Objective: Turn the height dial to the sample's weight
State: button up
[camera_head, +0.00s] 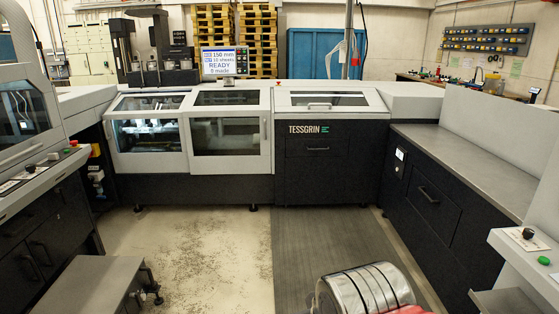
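A black round knob (528,233) sits on a pale console at the right edge. Another small dark knob (53,156) is on the left console. I cannot tell which of these, if either, is the height dial, and no scale can be read. No sample or weight label can be made out. My gripper is not in view.
A low grey step (92,285) is at the lower left. A green button (543,260) is below the right knob. The floor (205,250) in the middle is clear.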

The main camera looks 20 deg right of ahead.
aim_at(528, 233)
jog(key=z, duration=0.35)
jog(key=i, duration=0.6)
jog(key=z, duration=0.95)
jog(key=i, duration=0.75)
jog(key=z, duration=0.45)
